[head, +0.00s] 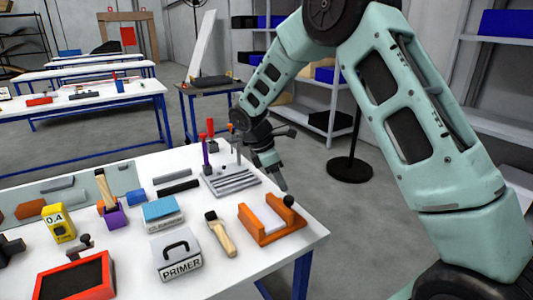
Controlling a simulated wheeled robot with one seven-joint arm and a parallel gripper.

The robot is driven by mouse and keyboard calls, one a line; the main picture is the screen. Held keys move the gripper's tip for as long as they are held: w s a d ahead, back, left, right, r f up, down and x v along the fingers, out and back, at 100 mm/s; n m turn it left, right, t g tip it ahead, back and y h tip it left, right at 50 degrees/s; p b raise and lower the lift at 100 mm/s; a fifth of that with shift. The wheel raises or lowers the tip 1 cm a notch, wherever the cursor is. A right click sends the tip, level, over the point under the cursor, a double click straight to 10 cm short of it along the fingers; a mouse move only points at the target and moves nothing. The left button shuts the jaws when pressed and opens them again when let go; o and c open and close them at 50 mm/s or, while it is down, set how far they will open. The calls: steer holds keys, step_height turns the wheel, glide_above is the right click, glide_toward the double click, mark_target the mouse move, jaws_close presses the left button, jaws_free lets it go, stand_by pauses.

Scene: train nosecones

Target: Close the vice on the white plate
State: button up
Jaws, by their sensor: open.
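A tall white plate (202,45) stands slightly tilted on a small separate table behind the near workbench. A low dark object (211,81) at its foot may be the vice; its jaws and handle are too small to make out, and I cannot tell whether it touches the plate. My gripper (281,180) is open and points down over the right end of the near workbench, close to a black ball-shaped knob (289,200). It is well in front of the plate and apart from it. I see nothing between its fingers.
A black stand (350,168) and shelves are at right. Grey floor lies between the tables.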

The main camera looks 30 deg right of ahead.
steer(key=v, duration=1)
steer(key=shift+r, duration=0.2)
